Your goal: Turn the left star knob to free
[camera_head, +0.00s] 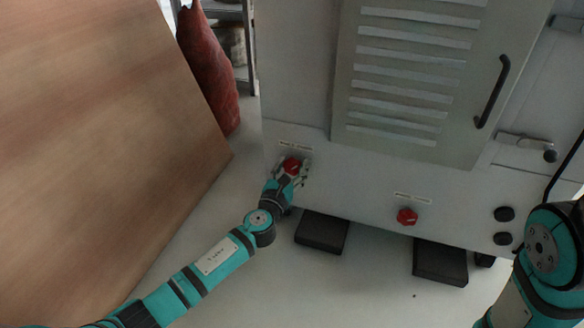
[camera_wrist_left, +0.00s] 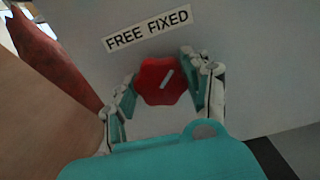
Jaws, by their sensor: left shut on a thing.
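The left star knob (camera_head: 291,165) is red and sits low on the left of the grey cabinet front. In the left wrist view the knob (camera_wrist_left: 161,81) has a pale slanted pointer mark whose upper end leans right, below a label (camera_wrist_left: 147,29) reading "FREE FIXED". My left gripper (camera_head: 293,170) is at the knob, with one finger on each side of it. The fingers of the left gripper (camera_wrist_left: 163,90) are closed around the knob's rim. My right arm shows at the right edge of the head view; its gripper is out of the picture.
A second red star knob (camera_head: 407,216) sits to the right on the cabinet (camera_head: 360,180), under its own label. Black feet (camera_head: 322,232) stand under the cabinet. A wooden panel (camera_head: 90,120) rises on the left, with a red sack (camera_head: 208,70) behind it. The floor between is clear.

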